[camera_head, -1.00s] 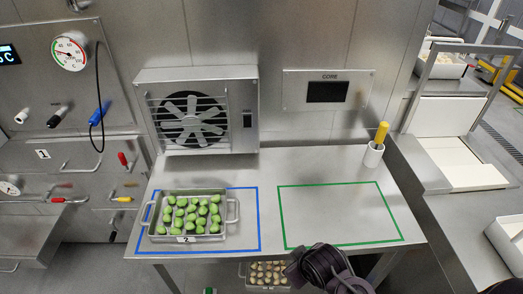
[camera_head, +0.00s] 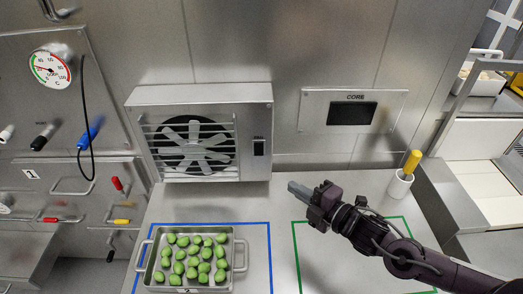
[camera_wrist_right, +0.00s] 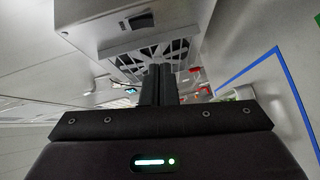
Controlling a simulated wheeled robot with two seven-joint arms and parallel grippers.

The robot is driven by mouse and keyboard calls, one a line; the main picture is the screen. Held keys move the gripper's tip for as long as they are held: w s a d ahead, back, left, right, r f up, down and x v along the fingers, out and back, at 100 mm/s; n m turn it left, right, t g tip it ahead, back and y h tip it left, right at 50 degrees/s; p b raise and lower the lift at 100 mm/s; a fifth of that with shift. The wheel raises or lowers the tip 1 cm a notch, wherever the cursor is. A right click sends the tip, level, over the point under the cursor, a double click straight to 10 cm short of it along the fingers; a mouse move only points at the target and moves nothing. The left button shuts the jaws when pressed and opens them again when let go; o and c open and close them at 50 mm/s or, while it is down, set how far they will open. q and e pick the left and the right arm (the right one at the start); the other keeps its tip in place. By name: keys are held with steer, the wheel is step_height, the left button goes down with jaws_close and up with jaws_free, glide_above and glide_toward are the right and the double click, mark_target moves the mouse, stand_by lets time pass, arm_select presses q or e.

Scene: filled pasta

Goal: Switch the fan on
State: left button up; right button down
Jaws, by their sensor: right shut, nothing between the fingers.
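The fan (camera_head: 195,140) is a grey metal box with a slatted grille on its front, standing at the back of the steel table. Its dark rocker switch (camera_head: 259,148) is on the right part of its front. The switch also shows in the right wrist view (camera_wrist_right: 140,21), on the box's face above the fingers. My right gripper (camera_head: 292,187) is shut and empty, in front of the fan and below and right of the switch, apart from it. Its shut fingers (camera_wrist_right: 158,84) point toward the fan in the right wrist view. My left gripper is not in view.
A metal tray of green filled pasta (camera_head: 240,262) sits in the blue outline at the front left. The green outline (camera_head: 297,250) lies partly under my right arm. A white cup (camera_head: 400,184) with a yellow-handled tool stands right. A CORE display panel (camera_head: 352,112) is on the wall.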

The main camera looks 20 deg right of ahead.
steer(key=n+y, duration=0.1)
steer(key=p, duration=0.4)
glide_toward(257, 154)
steer(key=s+a+x, duration=0.1)
steer(key=x, duration=0.4)
steer(key=shift+w+f, duration=0.1)
steer(key=shift+w, duration=0.85)
steer(key=shift+w+d+f+n+b, duration=0.25)
steer(key=shift+f+b, duration=0.2)
steer(key=shift+b, duration=0.8)
steer(key=shift+a+r, duration=0.1)
steer(key=shift+r, duration=0.3)
